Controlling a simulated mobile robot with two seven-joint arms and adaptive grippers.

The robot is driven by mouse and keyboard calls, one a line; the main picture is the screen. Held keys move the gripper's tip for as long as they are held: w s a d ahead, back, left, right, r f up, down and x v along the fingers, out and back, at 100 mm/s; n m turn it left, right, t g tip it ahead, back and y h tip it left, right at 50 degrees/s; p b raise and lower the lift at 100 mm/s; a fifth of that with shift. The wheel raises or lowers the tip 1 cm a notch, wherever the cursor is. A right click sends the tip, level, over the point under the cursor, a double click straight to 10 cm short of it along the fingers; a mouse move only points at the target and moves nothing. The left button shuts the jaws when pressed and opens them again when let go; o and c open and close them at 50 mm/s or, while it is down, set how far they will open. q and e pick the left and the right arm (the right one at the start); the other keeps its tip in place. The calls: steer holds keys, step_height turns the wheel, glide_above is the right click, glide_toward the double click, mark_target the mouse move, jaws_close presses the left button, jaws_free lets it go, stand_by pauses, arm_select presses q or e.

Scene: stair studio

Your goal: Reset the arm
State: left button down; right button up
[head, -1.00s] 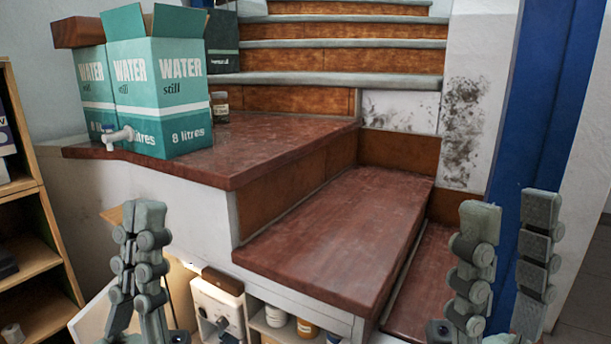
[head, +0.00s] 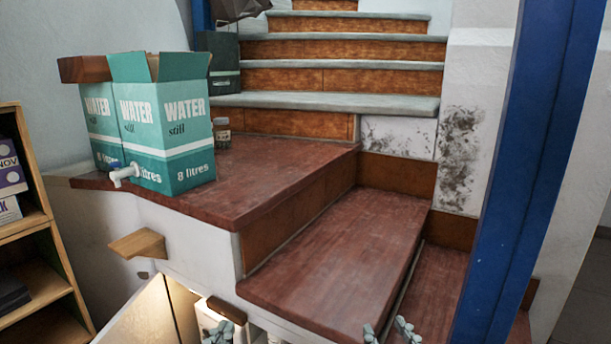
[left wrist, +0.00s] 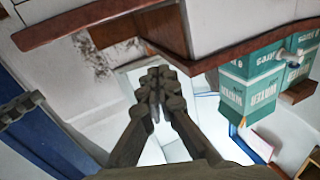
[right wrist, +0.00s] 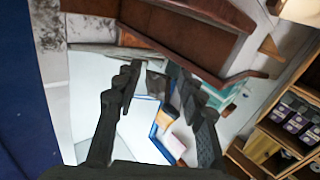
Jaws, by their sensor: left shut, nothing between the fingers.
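The rest of both arms is out of the head view.
Teal water boxes (head: 172,125) stand on the red-brown landing (head: 270,165), with a small jar (head: 222,133) behind. A wooden shelf (head: 30,225) is at the left, and a small wooden ledge (head: 138,244) juts from the wall. A blue post (head: 530,170) rises at the right.

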arm_select(q)
steer(key=s+a+f+g+y+p, duration=0.2)
steer(key=s+a+f+g, duration=0.4)
steer(key=f, duration=0.4)
steer(key=s+a+f+n+g+y+p, duration=0.1)
steer(key=s+a+f+g+y+p, duration=0.2)
steer(key=s+a+f+g+p, duration=0.2)
steer(key=s+a+f+g, duration=0.1)
steer(key=s+f+g, duration=0.2)
steer(key=s+f, duration=0.2)
steer(key=shift+s+a+f+n, duration=0.15)
steer(key=shift+s+a+n, duration=0.15)
steer(key=shift+s, duration=0.1)
arm_select(e)
steer(key=s+d+f+g+h, duration=0.2)
steer(key=s+d+f+g, duration=0.4)
steer(key=f, duration=0.4)
steer(key=s+d+f+m+g+h, duration=0.1)
steer(key=s+d+f+g+h, duration=0.2)
steer(key=s+d+f+g, duration=0.3)
steer(key=s+f+g, duration=0.2)
steer(key=s+f, duration=0.2)
steer(key=shift+s+d+f+m, duration=0.15)
steer(key=shift+s+d+m, duration=0.15)
steer(key=shift+s, duration=0.1)
